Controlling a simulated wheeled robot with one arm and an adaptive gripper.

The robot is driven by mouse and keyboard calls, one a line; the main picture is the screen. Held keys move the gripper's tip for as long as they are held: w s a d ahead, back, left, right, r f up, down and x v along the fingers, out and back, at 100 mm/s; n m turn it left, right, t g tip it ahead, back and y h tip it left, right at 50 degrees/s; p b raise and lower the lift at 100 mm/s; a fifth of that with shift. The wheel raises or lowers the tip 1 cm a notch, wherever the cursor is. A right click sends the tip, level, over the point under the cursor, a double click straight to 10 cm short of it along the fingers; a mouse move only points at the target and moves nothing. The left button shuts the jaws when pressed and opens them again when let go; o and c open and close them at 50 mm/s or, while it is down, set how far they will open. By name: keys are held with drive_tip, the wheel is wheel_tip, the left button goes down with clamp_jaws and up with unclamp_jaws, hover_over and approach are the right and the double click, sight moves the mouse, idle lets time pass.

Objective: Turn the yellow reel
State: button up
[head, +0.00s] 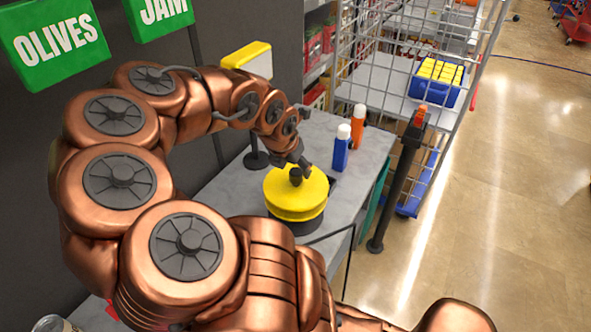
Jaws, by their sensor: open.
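The yellow reel (297,204) is a thick round disc on a dark base, on the grey counter in the middle of the head view. A dark knob-like part (291,178) stands on its top face. My copper arm reaches over from the left, and my gripper (302,170) is at the reel's top, right by the knob. The fingers are small and dark in this view. I cannot tell whether they touch the knob or the reel. Nothing is seen held in the gripper.
A blue bottle with a white cap (342,148) and an orange bottle (357,129) stand on the counter behind the reel. A dark post with an orange top (403,165) and a wire cage with a blue crate (436,82) are to the right. The floor (500,200) at right is clear.

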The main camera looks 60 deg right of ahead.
sight(292, 191)
drive_tip(key=shift+v, duration=2.2)
drive_tip(key=shift+s, duration=0.15)
